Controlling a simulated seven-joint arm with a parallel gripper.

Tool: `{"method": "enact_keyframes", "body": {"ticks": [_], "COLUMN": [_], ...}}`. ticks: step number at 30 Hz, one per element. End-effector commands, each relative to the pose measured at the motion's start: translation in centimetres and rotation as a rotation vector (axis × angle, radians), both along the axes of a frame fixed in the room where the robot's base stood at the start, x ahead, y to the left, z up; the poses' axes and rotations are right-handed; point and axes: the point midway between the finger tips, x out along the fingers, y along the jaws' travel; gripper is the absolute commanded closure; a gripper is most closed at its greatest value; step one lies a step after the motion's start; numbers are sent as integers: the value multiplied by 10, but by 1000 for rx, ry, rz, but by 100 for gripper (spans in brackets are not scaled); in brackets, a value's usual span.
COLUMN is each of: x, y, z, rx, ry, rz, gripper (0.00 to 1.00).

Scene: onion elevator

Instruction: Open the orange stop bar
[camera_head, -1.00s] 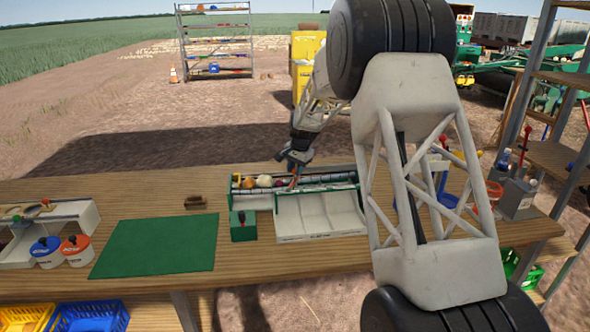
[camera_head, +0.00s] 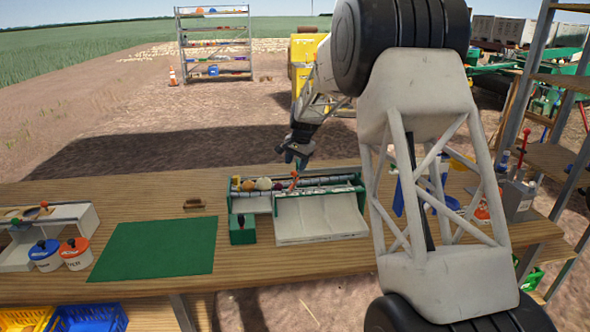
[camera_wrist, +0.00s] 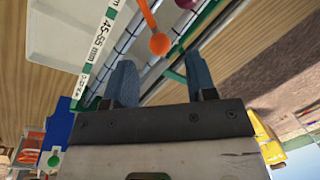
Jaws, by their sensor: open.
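The orange stop bar (camera_head: 294,177) stands at the green-framed roller elevator (camera_head: 240,207) on the table, right of several round onions (camera_head: 263,184). In the wrist view the bar (camera_wrist: 149,15) is a thin orange rod ending in an orange ball (camera_wrist: 159,43). My gripper (camera_head: 292,154) is open and empty, just above and behind the bar in the head view. In the wrist view my gripper's two blue-grey fingers (camera_wrist: 161,78) are apart, with the ball beyond and between their tips. I see no contact. A purple onion (camera_wrist: 186,3) shows at the wrist view's top edge.
A green mat (camera_head: 155,248) and orange and blue-lidded tubs (camera_head: 76,253) lie left. My arm hides the table's right part.

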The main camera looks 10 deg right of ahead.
Motion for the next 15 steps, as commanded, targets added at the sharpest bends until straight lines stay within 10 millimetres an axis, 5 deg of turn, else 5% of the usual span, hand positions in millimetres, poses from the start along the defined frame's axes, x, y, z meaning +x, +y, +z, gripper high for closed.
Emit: {"method": "enact_keyframes", "body": {"ticks": [6,15], "x": [-3,-5], "y": [-4,-5], "z": [26,36], "rx": [0,0], "ry": [0,1], "rz": [0,0], "gripper": [49,49]}}
